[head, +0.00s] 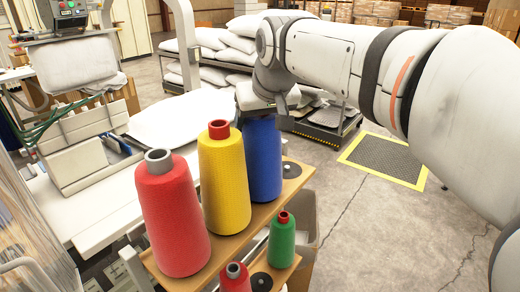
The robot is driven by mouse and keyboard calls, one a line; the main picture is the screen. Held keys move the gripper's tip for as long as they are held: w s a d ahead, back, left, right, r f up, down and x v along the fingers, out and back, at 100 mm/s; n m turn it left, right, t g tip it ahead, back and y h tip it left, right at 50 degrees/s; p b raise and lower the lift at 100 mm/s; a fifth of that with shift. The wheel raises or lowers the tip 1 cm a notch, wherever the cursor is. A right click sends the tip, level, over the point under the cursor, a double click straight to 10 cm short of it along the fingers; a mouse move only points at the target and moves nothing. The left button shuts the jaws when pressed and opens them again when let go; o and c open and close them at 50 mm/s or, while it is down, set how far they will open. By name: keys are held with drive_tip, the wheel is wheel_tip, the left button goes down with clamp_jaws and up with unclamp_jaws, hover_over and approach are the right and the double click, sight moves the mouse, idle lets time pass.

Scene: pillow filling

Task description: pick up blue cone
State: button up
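The blue cone (263,160) stands upright on the wooden shelf (222,246), behind and to the right of the yellow cone (223,180). My gripper (262,102) is at the top of the blue cone, with my arm reaching in from the right. The gripper end covers the cone's tip. I cannot see whether the fingers are around the cone or only above it, or whether they are open or shut.
A large red cone (172,215) stands at the front left of the shelf, close to the yellow one. A small green cone (281,243) and a small red cone (235,278) stand lower at the front. A white work table (95,205) lies to the left.

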drive_tip(key=shift+r, duration=0.1)
drive_tip(key=c, duration=0.7)
